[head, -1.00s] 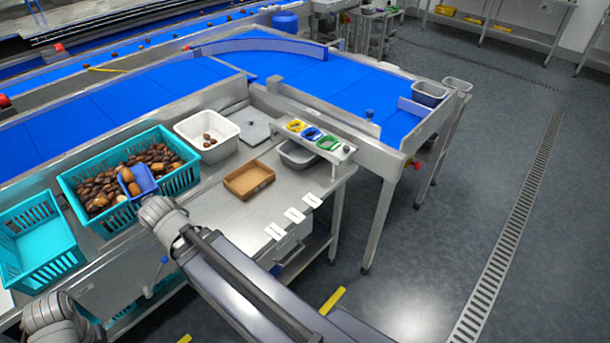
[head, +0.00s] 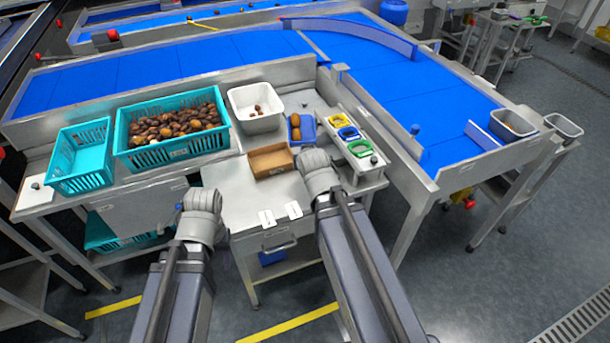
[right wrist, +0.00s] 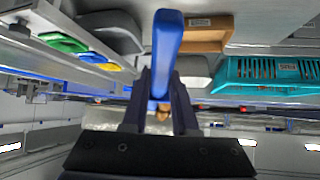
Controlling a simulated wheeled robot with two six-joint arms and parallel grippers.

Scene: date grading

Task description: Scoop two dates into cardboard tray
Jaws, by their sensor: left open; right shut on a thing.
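The brown cardboard tray (head: 271,174) stands on the steel bench and looks empty; it also shows in the right wrist view (right wrist: 207,46). My right gripper (right wrist: 158,92) is shut on the handle of a blue scoop (right wrist: 167,45). In the head view the scoop (head: 309,127) is just right of the tray, with two brown dates (head: 295,120) in it. My right wrist hides its handle there. The teal crate of dates (head: 170,158) stands left of the tray. My left gripper (head: 180,207) is open, in front of the crate and away from the tray; its fingers barely show.
A white bin (head: 262,124) with a few dates stands behind the tray. An empty-looking teal crate (head: 81,184) is at the far left. A rack (head: 372,160) with yellow, blue and green rings is right of the scoop. Bench front is mostly clear.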

